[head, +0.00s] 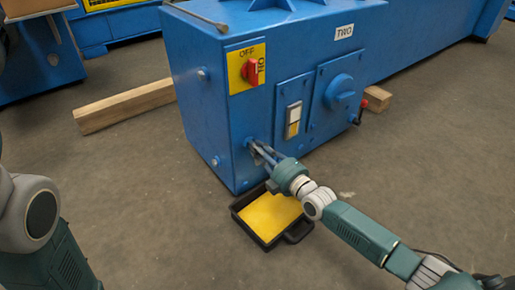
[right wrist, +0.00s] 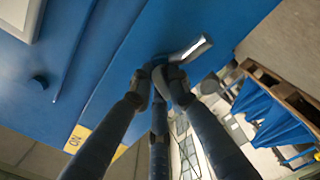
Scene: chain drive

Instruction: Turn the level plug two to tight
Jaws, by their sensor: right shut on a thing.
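The blue machine (head: 225,120) marked TWO stands in the middle of the head view. My right gripper (head: 258,152) reaches its front face low down, near the left corner. In the right wrist view its fingers (right wrist: 162,78) are shut around a small fitting on the blue face, which I take to be level plug two. A short bar with a bright metal end (right wrist: 190,52) sticks out beside the fingertips. The fingers hide most of the fitting, so its seating cannot be seen. My left arm shows at the left edge of the head view; its gripper is outside the picture.
A black tray (head: 262,243) with a yellow inside lies on the floor under my right gripper. A wooden beam (head: 125,106) lies left.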

